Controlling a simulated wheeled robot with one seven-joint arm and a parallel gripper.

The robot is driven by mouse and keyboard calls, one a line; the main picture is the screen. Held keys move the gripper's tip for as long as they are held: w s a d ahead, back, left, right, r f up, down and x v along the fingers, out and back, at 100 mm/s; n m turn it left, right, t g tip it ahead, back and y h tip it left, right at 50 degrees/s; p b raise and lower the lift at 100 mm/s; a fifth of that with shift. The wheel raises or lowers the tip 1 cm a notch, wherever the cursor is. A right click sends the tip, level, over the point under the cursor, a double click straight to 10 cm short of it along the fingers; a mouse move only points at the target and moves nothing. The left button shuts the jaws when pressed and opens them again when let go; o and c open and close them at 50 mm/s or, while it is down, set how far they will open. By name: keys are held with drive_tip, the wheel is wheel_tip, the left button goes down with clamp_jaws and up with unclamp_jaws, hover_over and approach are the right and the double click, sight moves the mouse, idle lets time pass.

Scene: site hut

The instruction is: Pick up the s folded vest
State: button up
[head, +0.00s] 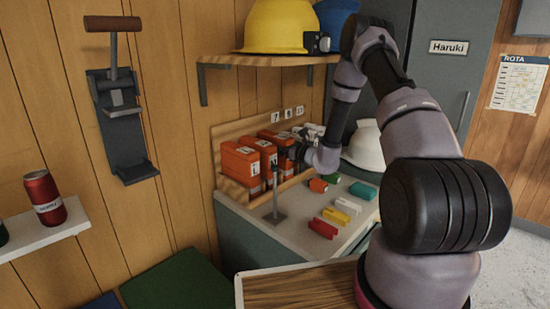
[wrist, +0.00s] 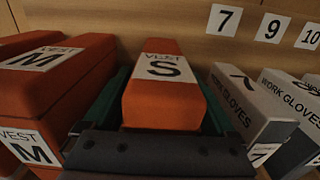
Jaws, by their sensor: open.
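The s folded vest (wrist: 162,100) is an orange pack with a white VEST S label, upright on the rack in the wrist view. My gripper (wrist: 160,105) is open, with one green-padded finger along each side of this vest. I cannot tell whether the pads touch it. In the head view my gripper (head: 294,154) is at the rack, partly hiding the vest (head: 274,138), the rightmost orange pack.
Grey-white work gloves packs (wrist: 245,100) stand close on the right. Number tags (wrist: 268,27) are on the board behind. In the head view a shelf (head: 225,62) with a yellow helmet (head: 275,27) hangs above the rack. Small coloured items (head: 335,215) and a white helmet (head: 365,148) lie on the counter.

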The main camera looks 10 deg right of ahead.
clamp_jaws()
drive_tip(key=shift+r, duration=0.1)
idle(0.3)
